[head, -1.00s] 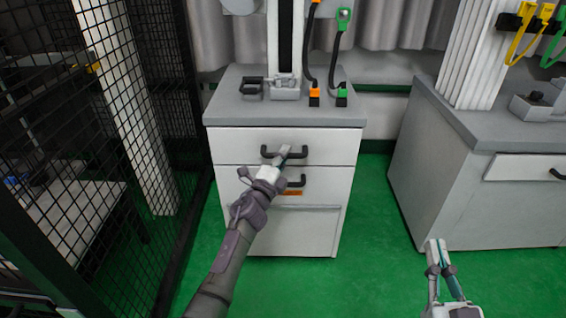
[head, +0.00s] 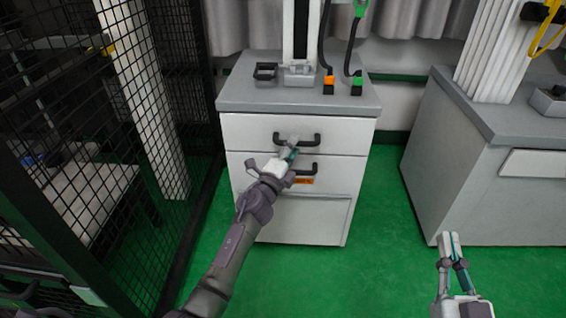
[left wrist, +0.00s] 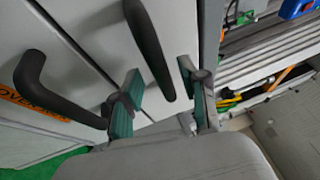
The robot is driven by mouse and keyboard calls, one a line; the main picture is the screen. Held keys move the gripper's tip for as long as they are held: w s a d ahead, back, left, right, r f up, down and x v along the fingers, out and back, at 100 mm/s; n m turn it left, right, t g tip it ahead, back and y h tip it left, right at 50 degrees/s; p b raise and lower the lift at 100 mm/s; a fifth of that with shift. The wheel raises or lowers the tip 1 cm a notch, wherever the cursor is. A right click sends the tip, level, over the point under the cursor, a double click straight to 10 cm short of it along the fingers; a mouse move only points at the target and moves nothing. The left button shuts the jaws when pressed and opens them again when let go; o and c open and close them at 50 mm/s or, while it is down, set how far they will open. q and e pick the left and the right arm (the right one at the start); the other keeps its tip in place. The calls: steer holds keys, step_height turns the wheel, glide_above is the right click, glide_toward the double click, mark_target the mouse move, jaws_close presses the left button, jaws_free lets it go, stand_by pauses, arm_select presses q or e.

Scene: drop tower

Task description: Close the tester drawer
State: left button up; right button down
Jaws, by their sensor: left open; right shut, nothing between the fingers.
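The grey-topped white cabinet (head: 300,205) stands in the middle of the head view. Its top drawer (head: 245,133) has a black bar handle (head: 312,138), and its front looks about flush with the front below. My left gripper (head: 292,151) is at this handle and partly covers it. In the left wrist view the open fingers (left wrist: 160,92) stand on either side of the handle bar (left wrist: 150,45); I cannot tell whether they touch it. My right gripper (head: 449,240) is shut and empty, in front of the right-hand cabinet.
A lower drawer handle (head: 308,169) and an orange label (head: 303,181) sit just below. A black mesh fence (head: 60,130) stands at the left. A second grey cabinet (head: 460,185) stands at the right. Green floor (head: 385,270) is clear between them.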

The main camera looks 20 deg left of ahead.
arm_select(q)
steer(key=v, duration=0.9)
steer(key=shift+s, duration=0.3)
